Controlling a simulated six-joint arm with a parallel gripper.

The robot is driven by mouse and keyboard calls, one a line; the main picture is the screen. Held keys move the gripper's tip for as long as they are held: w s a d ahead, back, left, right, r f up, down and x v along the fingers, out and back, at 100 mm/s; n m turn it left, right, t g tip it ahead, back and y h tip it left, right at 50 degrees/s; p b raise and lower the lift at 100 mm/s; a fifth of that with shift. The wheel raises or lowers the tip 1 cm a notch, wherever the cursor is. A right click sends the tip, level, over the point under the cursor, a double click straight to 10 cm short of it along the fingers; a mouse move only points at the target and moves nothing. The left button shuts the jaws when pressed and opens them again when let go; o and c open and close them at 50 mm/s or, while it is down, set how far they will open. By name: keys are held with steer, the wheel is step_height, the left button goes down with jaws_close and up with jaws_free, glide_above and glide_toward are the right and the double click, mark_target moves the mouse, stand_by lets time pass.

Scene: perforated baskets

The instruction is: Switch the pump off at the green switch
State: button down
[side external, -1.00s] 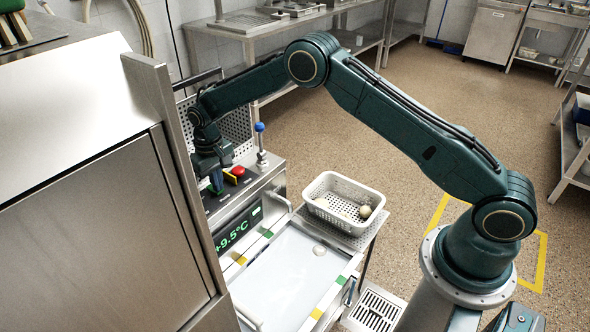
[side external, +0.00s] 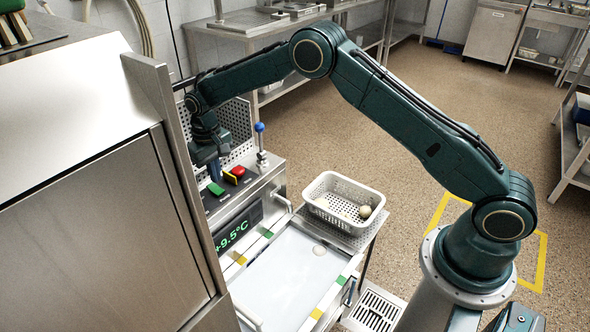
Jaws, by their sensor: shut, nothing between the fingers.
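The green switch (side external: 215,189) sits on the sloped control panel at the left of the bath, below the red button. My gripper (side external: 214,172) is shut and empty, just above the green switch, with a small gap seeming to show between them. The view is too coarse to read the switch's exact tilt. The panel's display (side external: 238,229) reads +9.5°C in green digits, and its right end is dark.
A red button on a yellow base (side external: 236,174) and a blue-knobbed lever (side external: 261,145) stand close right of my gripper. A perforated panel (side external: 236,124) rises behind. A white perforated basket (side external: 327,205) with pale round items stands beside the bath (side external: 285,285).

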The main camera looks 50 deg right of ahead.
steer(key=shift+r, duration=1.85)
steer(key=shift+r, duration=0.1)
step_height(320, 180, up, 14)
steer(key=t, duration=0.1)
glide_above(219, 191)
steer(key=s+d, duration=0.3)
steer(key=s, duration=0.4)
steer(key=s+d+r+t, duration=0.2)
steer(key=s+d+r, duration=0.1)
steer(key=s+r, duration=0.6)
steer(key=s+d+f+t, duration=0.1)
steer(key=s+d+t, duration=0.1)
steer(key=s, duration=2.3)
steer(key=shift+s+d+t, duration=0.3)
